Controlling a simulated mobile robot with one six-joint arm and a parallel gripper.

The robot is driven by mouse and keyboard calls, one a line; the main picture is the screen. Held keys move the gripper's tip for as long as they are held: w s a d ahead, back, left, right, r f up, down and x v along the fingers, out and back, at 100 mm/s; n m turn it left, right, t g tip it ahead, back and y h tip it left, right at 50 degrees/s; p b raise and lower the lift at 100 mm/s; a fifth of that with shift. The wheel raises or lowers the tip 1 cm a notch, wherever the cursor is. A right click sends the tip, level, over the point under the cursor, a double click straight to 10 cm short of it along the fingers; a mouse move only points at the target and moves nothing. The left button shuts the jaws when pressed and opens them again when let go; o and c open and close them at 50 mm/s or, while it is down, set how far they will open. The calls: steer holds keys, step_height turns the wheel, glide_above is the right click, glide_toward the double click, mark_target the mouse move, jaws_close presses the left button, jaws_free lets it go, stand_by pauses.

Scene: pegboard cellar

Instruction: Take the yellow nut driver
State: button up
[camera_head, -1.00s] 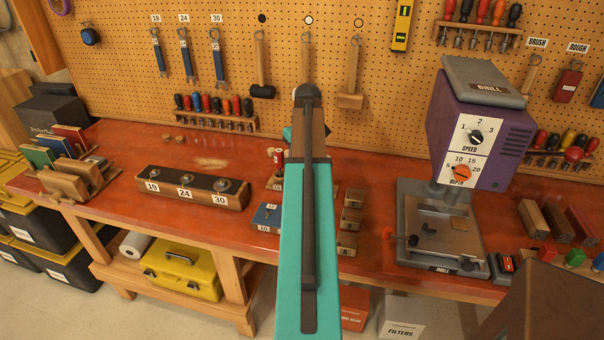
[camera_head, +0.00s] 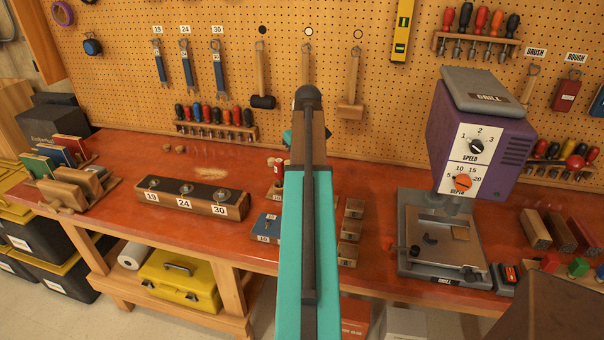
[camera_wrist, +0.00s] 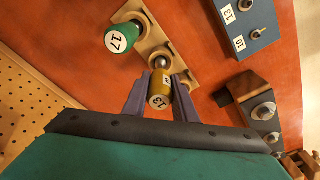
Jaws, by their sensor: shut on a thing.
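The yellow nut driver (camera_wrist: 159,97), with 13 on its end cap, stands between the two fingers of my gripper (camera_wrist: 160,90) in the wrist view. The fingers are shut on its handle. Its metal end points toward a small wooden rack (camera_wrist: 180,66); I cannot tell whether it is still seated there. A green nut driver (camera_wrist: 120,38) marked 17 stands in the same rack, beside it. In the head view my arm hides the gripper and the yellow driver.
A blue block (camera_wrist: 252,35) marked 10 and 13 lies close by on the red bench (camera_head: 375,265). Small wooden blocks (camera_head: 350,230) stand right of my arm in the head view. The drill press (camera_head: 480,130) is further right.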

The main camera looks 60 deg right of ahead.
steer(key=shift+r+b, duration=0.85)
steer(key=shift+r, duration=3)
steer(key=o, duration=0.4)
jaws_close()
